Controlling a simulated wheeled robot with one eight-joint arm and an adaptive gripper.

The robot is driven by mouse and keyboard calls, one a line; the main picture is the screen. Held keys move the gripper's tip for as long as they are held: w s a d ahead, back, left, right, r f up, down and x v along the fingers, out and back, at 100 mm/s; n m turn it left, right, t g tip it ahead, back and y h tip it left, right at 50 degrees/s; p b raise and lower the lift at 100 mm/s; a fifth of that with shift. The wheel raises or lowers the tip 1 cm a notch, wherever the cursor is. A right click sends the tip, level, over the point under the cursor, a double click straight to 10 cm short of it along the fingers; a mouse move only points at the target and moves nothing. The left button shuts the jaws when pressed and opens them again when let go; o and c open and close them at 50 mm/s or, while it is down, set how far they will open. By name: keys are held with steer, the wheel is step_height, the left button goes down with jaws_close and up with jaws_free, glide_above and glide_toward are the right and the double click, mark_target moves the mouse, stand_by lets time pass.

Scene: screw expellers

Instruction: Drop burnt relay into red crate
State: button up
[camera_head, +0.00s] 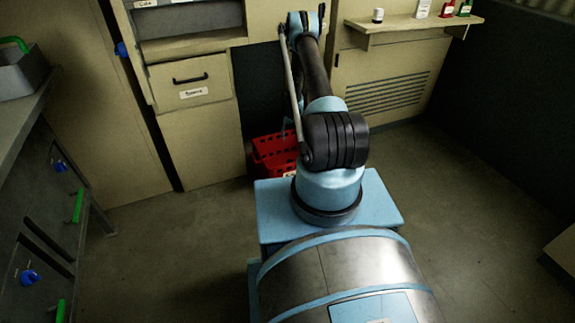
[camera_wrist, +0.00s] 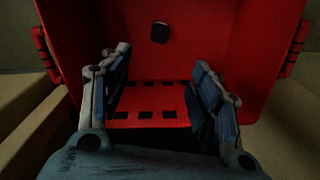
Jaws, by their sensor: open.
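The red crate (camera_head: 265,147) stands on the floor against the cabinets, partly hidden behind my arm in the head view. In the wrist view the red crate (camera_wrist: 225,40) fills most of the picture, with a row of dark slots in its near wall. My gripper (camera_wrist: 161,60) is open over the crate, with nothing between its fingers. A small dark block (camera_wrist: 160,32), which looks like the burnt relay, shows against the crate's red inside beyond the fingertips, apart from them. I cannot tell whether it rests on the crate's bottom. In the head view my gripper is hidden.
Beige cabinets with a drawer (camera_head: 190,82) stand behind and left of the crate. A shelf (camera_head: 410,27) with small bottles is at the upper right. A grey workbench (camera_head: 45,190) with blue knobs and green handles is on the left.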

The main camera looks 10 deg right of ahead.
step_height(320, 180, up, 12)
stand_by(0.6)
steer(key=s+r, duration=0.3)
steer(key=r, duration=0.8)
steer(key=s+r, duration=0.4)
steer(key=r, duration=0.7)
steer(key=s+a+r+t, duration=0.1)
steer(key=s+r, duration=1.3)
steer(key=r, duration=0.1)
steer(key=s+r, duration=0.3)
steer(key=s, duration=0.6)
steer(key=s+r, duration=0.3)
steer(key=s, duration=0.6)
steer(key=s+f, duration=0.3)
steer(key=s, duration=0.6)
steer(key=s+f+t, duration=0.1)
steer(key=s+f, duration=0.3)
steer(key=s, duration=0.5)
steer(key=shift+a, duration=0.4)
